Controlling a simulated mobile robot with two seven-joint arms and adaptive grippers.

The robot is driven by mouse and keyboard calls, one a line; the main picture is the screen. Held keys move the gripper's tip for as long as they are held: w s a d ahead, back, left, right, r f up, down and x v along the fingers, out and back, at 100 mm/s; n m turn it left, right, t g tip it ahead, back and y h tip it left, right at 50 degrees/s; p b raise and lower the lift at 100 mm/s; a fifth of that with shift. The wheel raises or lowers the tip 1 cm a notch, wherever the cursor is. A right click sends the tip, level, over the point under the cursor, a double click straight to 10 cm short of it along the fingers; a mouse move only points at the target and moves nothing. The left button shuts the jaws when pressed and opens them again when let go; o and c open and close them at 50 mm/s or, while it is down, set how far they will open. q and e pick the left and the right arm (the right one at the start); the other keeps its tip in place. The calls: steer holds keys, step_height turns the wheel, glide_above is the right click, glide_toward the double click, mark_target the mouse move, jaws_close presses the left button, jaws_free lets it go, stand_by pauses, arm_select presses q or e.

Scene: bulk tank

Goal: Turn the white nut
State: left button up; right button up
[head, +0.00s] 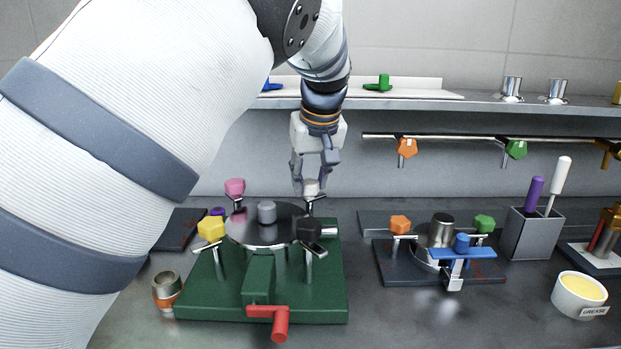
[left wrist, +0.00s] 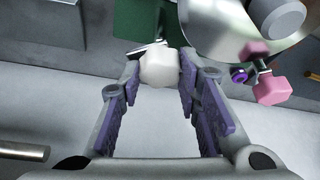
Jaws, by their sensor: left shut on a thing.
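The white nut (head: 311,187) sits at the back right of a green-based fixture (head: 190,303) with a round metal disc. My left gripper (head: 311,183) reaches down from above and is shut on the white nut. In the left wrist view the nut (left wrist: 160,68) lies between the purple-padded fingers (left wrist: 160,82). The gripper partly hides the nut in the head view. My right gripper is not in view.
Pink (head: 235,187), yellow (head: 211,228) and black (head: 308,229) nuts stand around the disc. A red handle (head: 280,322) sticks out in front. A smaller fixture (head: 400,270) stands to the right, near a grease bowl (head: 580,293). A rail (head: 460,138) runs behind.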

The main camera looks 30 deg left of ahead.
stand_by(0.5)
arm_select(q)
steer(key=o, duration=1.1)
steer(key=shift+o, duration=0.2)
steer(key=shift+r, duration=0.1)
steer(key=v, duration=1.1)
steer(key=shift+d+r, duration=0.15)
steer(key=shift+r, duration=0.2)
steer(key=shift+s, duration=0.1)
